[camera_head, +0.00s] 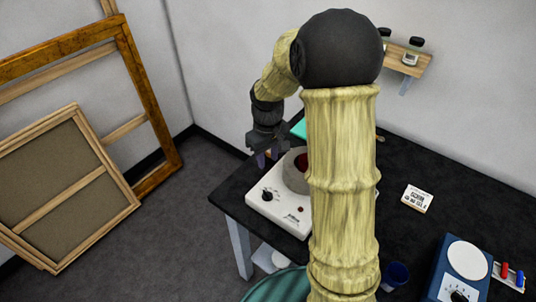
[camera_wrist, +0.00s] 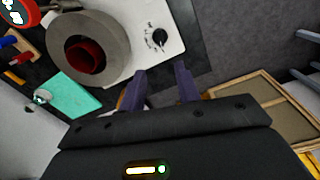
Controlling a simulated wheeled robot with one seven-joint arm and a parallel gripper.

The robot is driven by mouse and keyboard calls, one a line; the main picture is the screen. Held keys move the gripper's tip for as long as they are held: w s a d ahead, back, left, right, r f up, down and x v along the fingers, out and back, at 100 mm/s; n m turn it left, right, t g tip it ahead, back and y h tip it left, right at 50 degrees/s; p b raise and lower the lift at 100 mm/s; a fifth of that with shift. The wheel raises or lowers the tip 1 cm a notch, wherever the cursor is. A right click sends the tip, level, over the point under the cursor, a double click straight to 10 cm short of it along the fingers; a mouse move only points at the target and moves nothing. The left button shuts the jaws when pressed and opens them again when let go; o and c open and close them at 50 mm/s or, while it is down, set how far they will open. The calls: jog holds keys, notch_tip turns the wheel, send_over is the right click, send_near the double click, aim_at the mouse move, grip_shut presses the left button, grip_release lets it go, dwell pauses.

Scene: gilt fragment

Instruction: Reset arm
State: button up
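My arm rises through the middle of the head view and bends over to the left. My gripper (camera_head: 265,158) hangs over the left end of the black table, just behind and left of a white hotplate (camera_head: 262,209). In the wrist view my gripper (camera_wrist: 160,70) has its two purple fingers apart, with nothing between them. The hotplate (camera_wrist: 160,15) lies beyond the fingertips there. A grey ring-shaped vessel (camera_wrist: 112,35) with a dark red inside (camera_wrist: 85,56) stands on it. My arm partly hides the vessel in the head view.
A teal sheet (camera_wrist: 75,95) lies beside the hotplate. A small white labelled box (camera_head: 417,198), a dark blue cup (camera_head: 396,273) and a blue device (camera_head: 456,280) are on the right. A wooden shelf (camera_head: 408,63) holds jars. Wooden frames (camera_head: 150,115) lean at left; floor between is clear.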

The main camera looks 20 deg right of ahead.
jog(key=shift+r, duration=0.6)
jog(key=s+a+m+t, duration=0.1)
jog(key=s+m, duration=0.3)
jog(key=s, duration=1)
jog(key=shift+s+a+r+t, duration=0.3)
jog(key=shift+a+t, duration=0.1)
jog(key=shift+t, duration=0.4)
